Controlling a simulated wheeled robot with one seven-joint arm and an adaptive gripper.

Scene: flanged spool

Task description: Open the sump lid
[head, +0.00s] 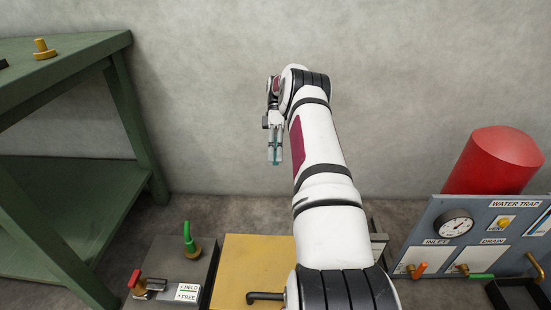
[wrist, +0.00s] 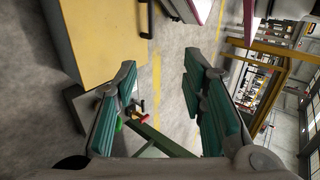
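The sump lid looks to be the flat yellow panel (head: 255,262) low in the middle of the head view, partly hidden behind my arm. A black bar handle (head: 265,297) shows at its near edge. The yellow panel (wrist: 95,40) also fills the upper left of the wrist view, with the black handle (wrist: 146,20) at its right edge. The panel appears closed. My gripper (head: 275,160) hangs in the air above and beyond the lid, touching nothing. In the wrist view my gripper (wrist: 160,85) has its teal pads wide apart with nothing between them.
Left of the lid is a dark box (head: 165,265) with a green lever (head: 189,238), a red-handled latch (head: 140,283) and a HELD/FREE label. A green bench (head: 70,60) with a brass flanged spool (head: 43,50) stands left. A WATER TRAP panel (head: 440,250) and red tank (head: 493,160) stand right.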

